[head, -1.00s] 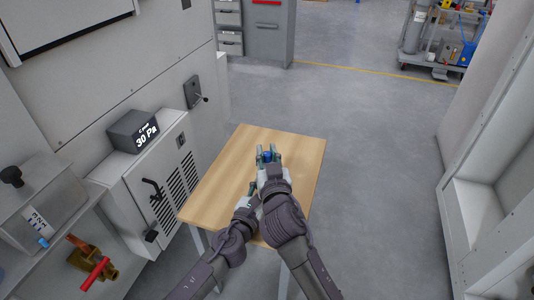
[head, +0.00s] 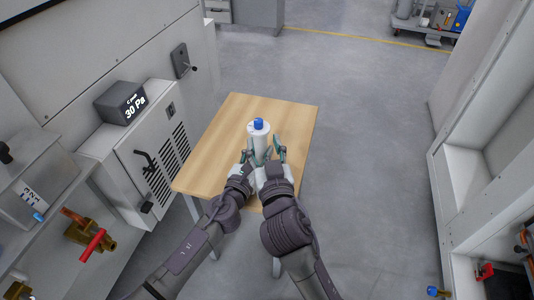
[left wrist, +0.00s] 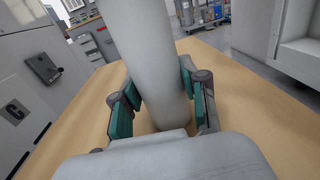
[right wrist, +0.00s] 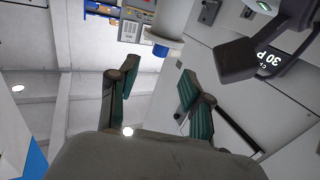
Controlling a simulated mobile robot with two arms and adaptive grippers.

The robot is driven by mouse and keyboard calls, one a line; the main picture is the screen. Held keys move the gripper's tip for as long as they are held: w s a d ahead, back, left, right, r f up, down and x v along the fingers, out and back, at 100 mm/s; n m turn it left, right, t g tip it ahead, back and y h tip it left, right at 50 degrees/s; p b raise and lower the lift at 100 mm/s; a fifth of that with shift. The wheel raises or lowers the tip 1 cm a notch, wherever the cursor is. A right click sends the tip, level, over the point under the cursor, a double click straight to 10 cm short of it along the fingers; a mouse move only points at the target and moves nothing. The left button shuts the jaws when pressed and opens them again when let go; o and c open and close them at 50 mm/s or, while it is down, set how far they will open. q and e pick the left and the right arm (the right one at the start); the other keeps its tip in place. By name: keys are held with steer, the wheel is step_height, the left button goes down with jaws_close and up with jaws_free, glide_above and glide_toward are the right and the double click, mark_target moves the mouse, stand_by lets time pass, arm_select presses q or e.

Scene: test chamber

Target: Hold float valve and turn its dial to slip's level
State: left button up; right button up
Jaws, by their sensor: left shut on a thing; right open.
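The float valve, a white cylinder (head: 260,146) with a blue dial (head: 258,124) on top, stands upright over the wooden table. My left gripper (left wrist: 160,98) is shut around its lower body, one finger on each side. In the right wrist view the valve's white body (right wrist: 174,20) and blue dial (right wrist: 160,50) show at the top, beyond the fingers. My right gripper (right wrist: 158,88) is open and empty, apart from the dial. I cannot make out the dial's marks or a readable slip.
The wooden table (head: 215,150) is otherwise clear. At left are a grey cabinet (head: 130,165) with a display box (head: 120,103) reading 30 Pa, and a brass valve with a red handle (head: 92,245). Open floor (head: 350,130) lies to the right.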

steer(key=shift+s+d, duration=0.15)
steer(key=shift+s, duration=0.65)
steer(key=shift+s+d, duration=0.1)
steer(key=shift+s, duration=0.7)
steer(key=shift+m, duration=0.3)
steer(key=w+r, duration=0.1)
steer(key=w, duration=0.1)
steer(key=w+a+r, duration=0.1)
steer(key=w, duration=0.2)
steer(key=w+r, duration=0.1)
steer(key=w, duration=0.2)
steer(key=shift+w+a, duration=0.15)
steer(key=shift+a, duration=0.25)
steer(key=shift+g+y, duration=0.5)
steer(key=w+a, duration=0.1)
steer(key=w+a+r, duration=0.1)
steer(key=w, duration=0.2)
steer(key=shift+w+a+r, duration=0.25)
steer(key=shift+w+a, duration=0.05)
steer(key=shift+a, duration=0.1)
steer(key=w+a+g+y, duration=0.1)
steer(key=w+a+g, duration=0.2)
steer(key=a, duration=0.2)
steer(key=g+h, duration=0.5)
steer(key=g, duration=0.9)
glide_toward(258, 120)
step_height(258, 120, down, 9)
steer(key=shift+s+d, duration=0.15)
